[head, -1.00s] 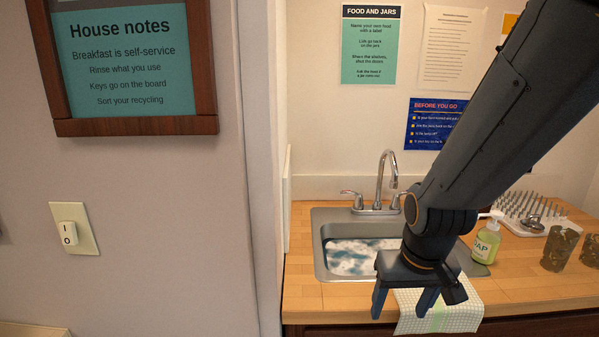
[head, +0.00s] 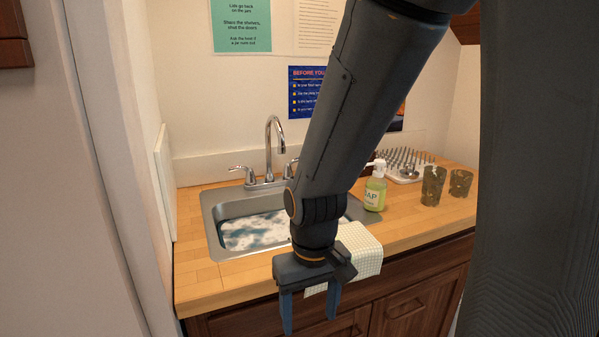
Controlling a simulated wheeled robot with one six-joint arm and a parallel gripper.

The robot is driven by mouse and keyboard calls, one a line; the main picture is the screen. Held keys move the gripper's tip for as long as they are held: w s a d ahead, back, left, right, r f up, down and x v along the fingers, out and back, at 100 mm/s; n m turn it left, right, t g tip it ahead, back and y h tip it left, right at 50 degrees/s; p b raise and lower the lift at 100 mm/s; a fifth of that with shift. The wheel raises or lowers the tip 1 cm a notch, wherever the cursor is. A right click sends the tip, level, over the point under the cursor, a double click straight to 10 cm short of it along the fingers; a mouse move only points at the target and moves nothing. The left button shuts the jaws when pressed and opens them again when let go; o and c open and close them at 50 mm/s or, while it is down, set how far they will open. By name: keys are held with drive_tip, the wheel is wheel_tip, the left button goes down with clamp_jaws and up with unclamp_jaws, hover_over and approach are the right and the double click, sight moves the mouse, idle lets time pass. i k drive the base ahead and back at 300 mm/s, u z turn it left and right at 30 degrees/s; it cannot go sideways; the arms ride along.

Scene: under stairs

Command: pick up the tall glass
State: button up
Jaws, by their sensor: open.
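Two brownish, patterned see-through glasses stand upright on the wooden counter at the right. The left one, the taller-looking glass (head: 432,186), is nearer the front edge. The other, shorter-looking glass (head: 460,183) stands just right of it and slightly farther back. My gripper (head: 309,318) points down with its two fingers apart and nothing between them. It appears in front of the counter's front edge below the sink, well to the left of both glasses.
A green soap bottle (head: 375,190) stands between the sink (head: 212,225) and the glasses. A pegged drying rack (head: 405,165) is behind them. A checked cloth (head: 362,250) hangs over the front edge. The counter (head: 425,222) is clear in front of the glasses.

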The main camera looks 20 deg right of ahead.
sight(434, 177)
drive_tip(key=z, duration=1.4)
